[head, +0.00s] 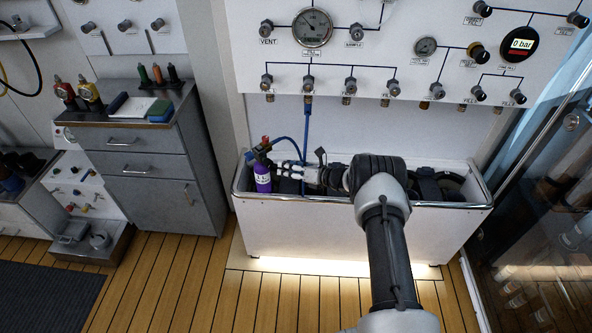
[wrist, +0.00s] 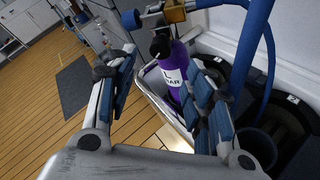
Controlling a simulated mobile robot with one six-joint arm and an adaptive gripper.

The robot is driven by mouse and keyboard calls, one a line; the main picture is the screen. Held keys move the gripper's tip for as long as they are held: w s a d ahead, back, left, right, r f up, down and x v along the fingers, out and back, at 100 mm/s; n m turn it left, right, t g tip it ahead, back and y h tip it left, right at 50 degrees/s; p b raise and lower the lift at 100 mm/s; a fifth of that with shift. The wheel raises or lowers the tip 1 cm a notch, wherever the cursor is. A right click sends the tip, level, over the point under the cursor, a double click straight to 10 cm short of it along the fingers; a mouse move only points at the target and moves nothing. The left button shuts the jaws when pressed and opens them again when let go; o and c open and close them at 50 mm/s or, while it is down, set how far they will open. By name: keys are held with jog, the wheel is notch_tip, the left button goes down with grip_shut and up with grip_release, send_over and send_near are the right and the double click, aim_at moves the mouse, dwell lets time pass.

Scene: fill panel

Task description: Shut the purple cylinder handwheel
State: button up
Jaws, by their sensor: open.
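The purple cylinder (head: 263,178) stands upright at the left end of the white trough, with a white label. In the wrist view the purple cylinder (wrist: 174,84) appears beyond my fingers, nearer the right one. A black knob (wrist: 160,46), which looks like its handwheel, is at its top. In the head view a dark part (head: 250,158) sits at the cylinder's upper left; which part is the handwheel is hard to tell there. My gripper (head: 279,171) is just right of the cylinder, pointing left. In the wrist view my gripper (wrist: 158,66) is open, with nothing held between its blue-padded fingers.
A blue hose (head: 306,128) runs from the panel (head: 420,75) to the fitting above the cylinder. It crosses the wrist view's right side (wrist: 247,55). The trough (head: 350,234) has a metal rim. A grey drawer cabinet (head: 150,165) stands left, with clear wooden floor between.

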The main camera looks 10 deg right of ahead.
jog(key=shift+v, duration=1.35)
jog(key=n+t+h+p, duration=0.1)
jog(key=n+h+p, duration=0.25)
jog(key=p, duration=0.65)
send_near(270, 164)
jog(key=shift+t, duration=0.3)
jog(key=b+x, duration=0.3)
jog(key=x, duration=0.2)
jog(key=b+x, duration=0.2)
jog(key=shift+w+a+f+b, duration=0.2)
jog(key=shift+a+f+b, duration=0.05)
jog(key=shift+f+b, duration=0.15)
jog(key=shift+w+a, duration=0.25)
jog(key=shift+w, duration=0.3)
jog(key=c, duration=1)
